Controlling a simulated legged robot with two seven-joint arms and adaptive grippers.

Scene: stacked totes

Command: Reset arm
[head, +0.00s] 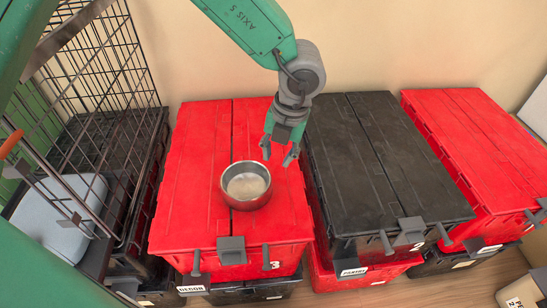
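My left arm comes in from the top. Its gripper (279,156) points down over the lid of the left red tote (195,150), with its two fingers apart and nothing between them. A round metal bowl (246,186) stands upright on that lid, just below and left of the fingers in the picture. The fingers look apart from the bowl; their height above the lid is hard to tell. My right gripper is not in view.
A black tote (375,160) stands right of the red one, and another red tote (480,145) is at the far right. All sit on other totes. A wire cage (95,75) stands at the left. A beige wall (400,45) is behind.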

